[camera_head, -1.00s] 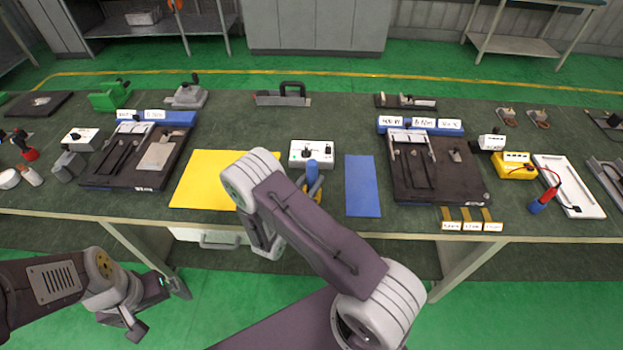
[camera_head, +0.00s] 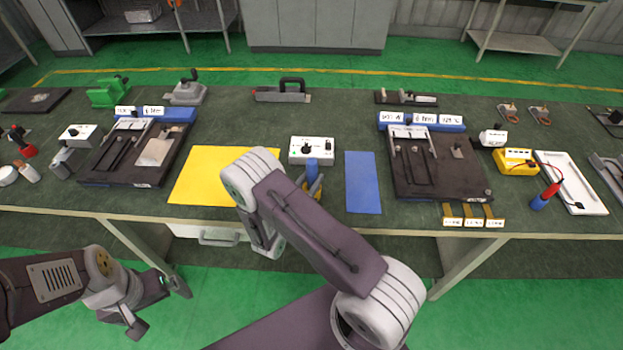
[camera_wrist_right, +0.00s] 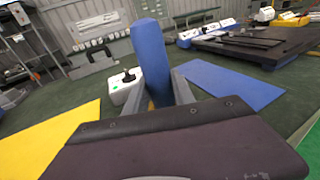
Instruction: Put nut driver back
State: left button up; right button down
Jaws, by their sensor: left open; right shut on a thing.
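The nut driver (camera_head: 311,172) appears as an upright blue handle above the bench's front part, between the yellow mat and the blue mat. It also shows large in the right wrist view (camera_wrist_right: 152,60). My right gripper (camera_head: 312,188) is shut on it; the fingers stand on both sides of its lower part in the right wrist view (camera_wrist_right: 158,98). The nut driver's lower end is hidden by my gripper and arm. My left gripper (camera_head: 160,303) is open and empty, low in front of the bench at the left.
A yellow mat (camera_head: 205,175) and a blue mat (camera_head: 362,183) lie at the bench front. A white switch box (camera_head: 312,151) is just behind the nut driver. Dark fixture trays (camera_head: 100,178) (camera_head: 475,187) flank the middle. Bare bench (camera_head: 250,125) lies behind the yellow mat.

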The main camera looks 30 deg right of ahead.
jog(key=c, duration=1)
grip_release()
jog(key=shift+o, duration=0.2)
jog(key=b+v, duration=0.1)
jog(key=v, duration=0.8)
jog(key=shift+b, duration=0.3)
